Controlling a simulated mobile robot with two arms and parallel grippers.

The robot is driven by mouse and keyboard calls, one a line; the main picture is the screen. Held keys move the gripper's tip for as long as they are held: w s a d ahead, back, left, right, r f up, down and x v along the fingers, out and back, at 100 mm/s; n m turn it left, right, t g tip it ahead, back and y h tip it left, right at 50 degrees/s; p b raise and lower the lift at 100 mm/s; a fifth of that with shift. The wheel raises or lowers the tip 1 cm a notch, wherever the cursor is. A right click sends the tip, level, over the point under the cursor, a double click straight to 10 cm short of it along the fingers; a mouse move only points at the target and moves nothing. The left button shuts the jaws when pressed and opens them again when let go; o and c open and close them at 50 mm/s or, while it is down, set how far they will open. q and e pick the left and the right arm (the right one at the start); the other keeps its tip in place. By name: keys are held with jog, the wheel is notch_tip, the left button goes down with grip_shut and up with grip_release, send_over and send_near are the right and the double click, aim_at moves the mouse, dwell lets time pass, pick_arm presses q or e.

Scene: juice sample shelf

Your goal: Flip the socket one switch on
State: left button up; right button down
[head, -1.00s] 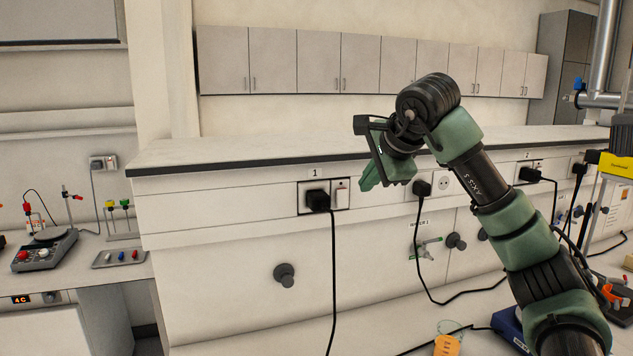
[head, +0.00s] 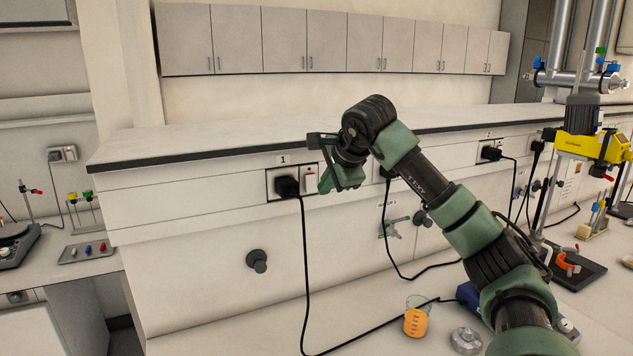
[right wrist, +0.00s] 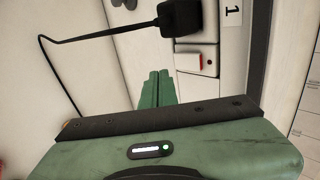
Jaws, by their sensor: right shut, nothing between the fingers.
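Socket one, under the label "1" (head: 283,160), is on the bench front below the worktop edge. A black plug (head: 287,186) fills its left half, with the cord hanging down. Its small white switch (head: 309,181) is on the right half. In the right wrist view the switch (right wrist: 209,62) shows a red mark, beside the plug (right wrist: 181,18). My right gripper (head: 325,184) is shut and empty, just right of the switch in the head view. In the right wrist view its green fingertips (right wrist: 159,74) lie together, apart from the switch in the picture. My left gripper is out of view.
The worktop edge (head: 220,155) runs above the socket. More plugs, such as one black plug (head: 490,153), sit further right. A beaker of orange liquid (head: 416,320) and a yellow device (head: 590,146) stand to the right. The bench front left of socket one is clear.

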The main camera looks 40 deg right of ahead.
aim_at(311, 185)
jog(key=w+p, duration=0.1)
jog(key=w+d+f, duration=0.1)
jog(key=w, duration=0.1)
jog(key=w+p, duration=0.1)
jog(key=w, duration=0.1)
jog(key=shift+d+f+p, duration=0.15)
jog(key=shift+f+p, duration=0.15)
jog(key=shift+f, duration=0.05)
jog(key=shift+w+d+f+t+b, duration=0.15)
jog(key=shift+t+b, duration=0.15)
jog(key=shift+b, duration=0.35)
jog(key=shift+r+p, duration=1)
jog(key=shift+r, duration=0.05)
jog(key=shift+f, duration=0.15)
